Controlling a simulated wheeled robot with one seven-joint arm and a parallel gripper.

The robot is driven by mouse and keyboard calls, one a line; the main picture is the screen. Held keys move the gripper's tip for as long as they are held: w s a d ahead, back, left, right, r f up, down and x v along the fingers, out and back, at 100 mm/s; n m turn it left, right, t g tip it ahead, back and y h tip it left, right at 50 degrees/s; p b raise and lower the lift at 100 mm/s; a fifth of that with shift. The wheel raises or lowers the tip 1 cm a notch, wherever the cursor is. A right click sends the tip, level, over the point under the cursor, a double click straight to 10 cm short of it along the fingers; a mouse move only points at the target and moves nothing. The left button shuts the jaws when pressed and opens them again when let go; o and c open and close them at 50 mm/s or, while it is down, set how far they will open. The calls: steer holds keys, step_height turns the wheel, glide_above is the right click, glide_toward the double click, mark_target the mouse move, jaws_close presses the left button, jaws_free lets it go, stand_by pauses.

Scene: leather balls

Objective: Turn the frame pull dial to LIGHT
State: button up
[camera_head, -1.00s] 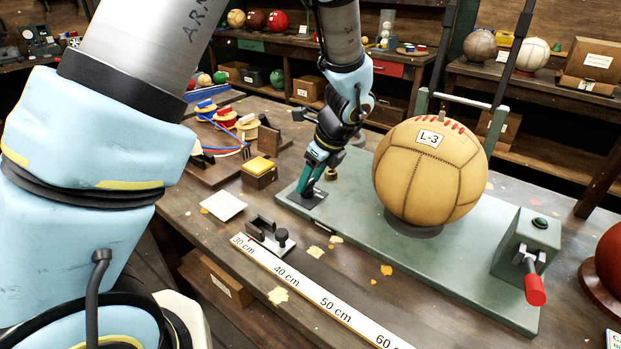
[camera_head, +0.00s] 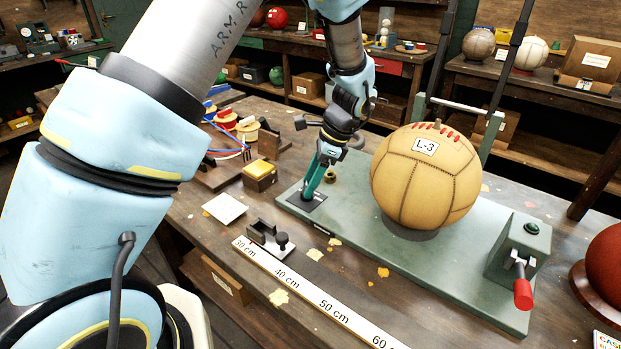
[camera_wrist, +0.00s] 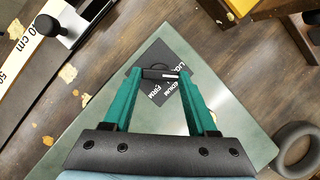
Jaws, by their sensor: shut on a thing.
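The frame pull dial is a small dark knob (camera_wrist: 160,74) on a black square plate at the near-left corner of the green base (camera_head: 400,262). The plate (camera_head: 306,201) also shows in the wrist view (camera_wrist: 176,50), with white lettering that reads partly as LIGHT, MEDIUM and FIRM. My gripper (camera_head: 308,192) points down at the plate, its green fingers shut on the knob. It also shows in the wrist view (camera_wrist: 158,76). The fingers hide part of the lettering, and I cannot tell which word the knob points to.
A tan leather ball (camera_head: 425,180) labelled L-3 rests on the green base. A red-handled crank box (camera_head: 520,250) stands at its right end. A ruler (camera_head: 315,295), a small clamp-like tool (camera_head: 268,236) and a yellow-topped block (camera_head: 259,174) lie nearby on the bench.

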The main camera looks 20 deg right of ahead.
steer(key=shift+w+d+n+g, duration=0.15)
steer(key=shift+n+g, duration=0.55)
steer(key=shift+n, duration=1.2)
steer(key=o, duration=1.4)
steer(key=shift+c, duration=0.2)
steer(key=b+v, duration=0.2)
steer(key=v, duration=0.8)
steer(key=shift+d+r+b, duration=0.2)
steer(key=shift+r+b, duration=0.1)
steer(key=shift+r, duration=0.05)
steer(key=shift+w, duration=0.15)
